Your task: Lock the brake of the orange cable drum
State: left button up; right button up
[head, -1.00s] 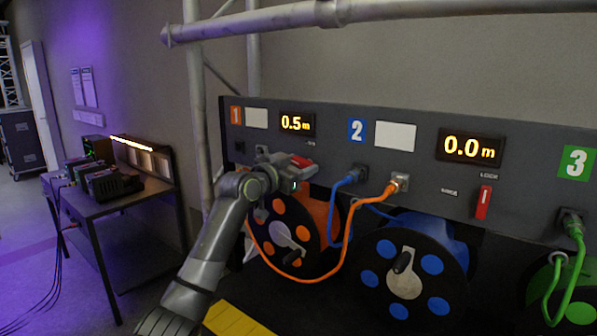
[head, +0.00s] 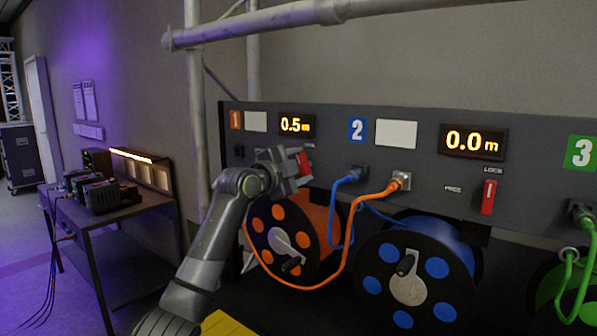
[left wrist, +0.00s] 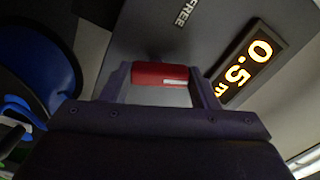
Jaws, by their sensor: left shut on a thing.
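The orange cable drum (head: 318,222) sits under the panel section marked 1, with a black crank on its face. Its red brake lever (head: 305,163) stands nearly upright, just below a small label by the 0.5 m display. My left gripper (head: 298,168) is shut on this lever and partly covers it. In the left wrist view the red lever (left wrist: 160,75) lies between the two fingers, and a FREE label (left wrist: 187,12) shows above it. My right gripper is not in view.
The orange cable (head: 352,225) loops from the drum to a socket in section 2. The blue drum (head: 440,235) has its own red lever (head: 488,197), upright under LOCK. A green cable (head: 568,272) hangs at the right. A side table (head: 130,207) stands at the left.

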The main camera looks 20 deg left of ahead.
pick_arm(q)
jog(key=m+b, duration=0.1)
jog(key=m, duration=0.3)
jog(key=shift+f+m, duration=0.1)
jog(key=shift+m, duration=0.2)
dwell(0.5)
jog(key=o, duration=1)
jog(key=shift+d, duration=0.1)
jog(key=shift+s, duration=0.1)
jog(key=shift+b+v, duration=2.35)
jog(key=shift+v, duration=6.3)
